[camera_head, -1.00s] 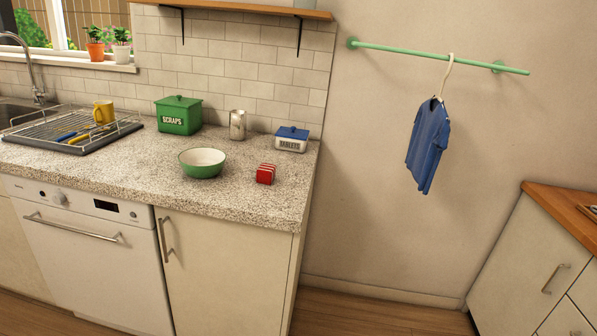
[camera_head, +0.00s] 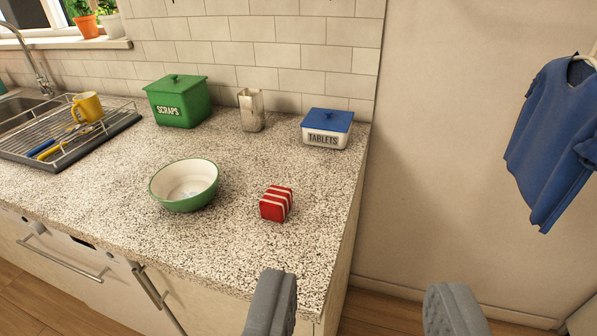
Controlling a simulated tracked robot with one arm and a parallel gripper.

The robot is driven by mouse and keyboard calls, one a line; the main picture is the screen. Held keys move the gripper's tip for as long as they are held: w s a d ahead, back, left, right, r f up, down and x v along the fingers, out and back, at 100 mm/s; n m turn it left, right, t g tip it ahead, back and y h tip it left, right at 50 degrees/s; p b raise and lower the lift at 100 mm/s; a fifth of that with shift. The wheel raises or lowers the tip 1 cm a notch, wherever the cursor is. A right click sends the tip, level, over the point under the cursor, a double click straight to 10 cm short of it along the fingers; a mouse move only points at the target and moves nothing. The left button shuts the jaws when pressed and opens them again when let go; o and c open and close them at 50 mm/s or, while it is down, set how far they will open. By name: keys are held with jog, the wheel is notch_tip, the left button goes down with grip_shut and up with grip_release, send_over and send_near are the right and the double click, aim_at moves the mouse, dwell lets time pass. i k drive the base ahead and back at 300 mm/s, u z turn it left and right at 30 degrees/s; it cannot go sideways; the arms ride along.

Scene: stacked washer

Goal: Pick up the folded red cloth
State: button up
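The folded red cloth (camera_head: 276,204), with white stripes, sits on the speckled countertop (camera_head: 225,240) near its right end, to the right of a green and white bowl. My gripper (camera_head: 360,305) shows at the bottom of the view with its two grey fingers wide apart and nothing between them. The fingers appear nearer to the camera than the cloth and lower in the picture, to its right. The cloth is in full view and apart from the gripper.
The bowl (camera_head: 184,186) stands left of the cloth. Behind are a green SCRAPS box (camera_head: 178,103), a metal canister (camera_head: 251,110) and a blue-lidded TABLETS box (camera_head: 327,129). A dish rack (camera_head: 65,140) is at left. A blue shirt (camera_head: 553,140) hangs at right.

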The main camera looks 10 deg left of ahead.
aim_at(275, 204)
jog(key=u, duration=0.25)
jog(key=i, duration=0.85)
jog(key=u, duration=0.5)
